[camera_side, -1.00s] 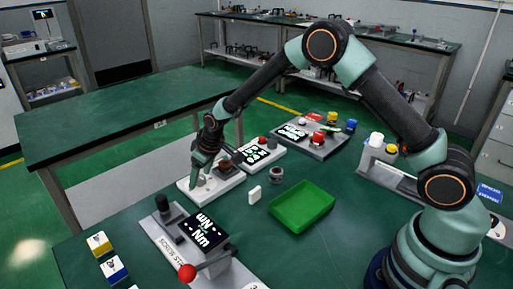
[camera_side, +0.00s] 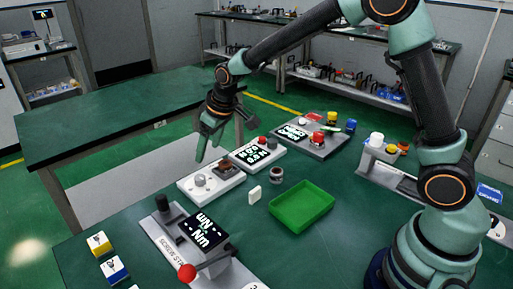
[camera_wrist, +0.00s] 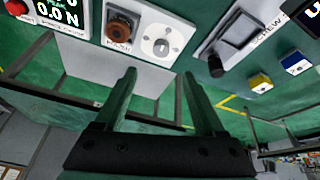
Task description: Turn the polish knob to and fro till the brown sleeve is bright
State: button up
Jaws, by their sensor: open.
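The polish station is a white block (camera_side: 212,195) on the green table. Its pale round knob (camera_side: 200,181) shows on the left part, and in the wrist view the knob (camera_wrist: 161,46) has a white dial around it. The brown sleeve (camera_side: 225,167) sits on a dark holder beside the knob; in the wrist view the sleeve (camera_wrist: 121,27) looks dull reddish brown. My gripper (camera_side: 226,143) is open and empty, raised above and behind the station, with its fingers apart from knob and sleeve. Both fingers (camera_wrist: 160,75) show spread in the wrist view.
A force-readout block (camera_side: 255,153) stands just behind the station. A green tray (camera_side: 302,206), a small white block (camera_side: 255,195) and a grey ring-shaped part (camera_side: 276,175) lie to the right.

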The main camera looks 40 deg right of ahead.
dwell(0.3)
jog(key=m+g, duration=0.4)
jog(key=m, duration=0.5)
send_near(200, 177)
jog(key=shift+h, duration=0.4)
jog(key=f, duration=0.8)
jog(key=shift+w+a+f, duration=0.2)
jog(key=shift+a+f, duration=0.15)
grip_shut()
jog(key=shift+n, duration=0.3)
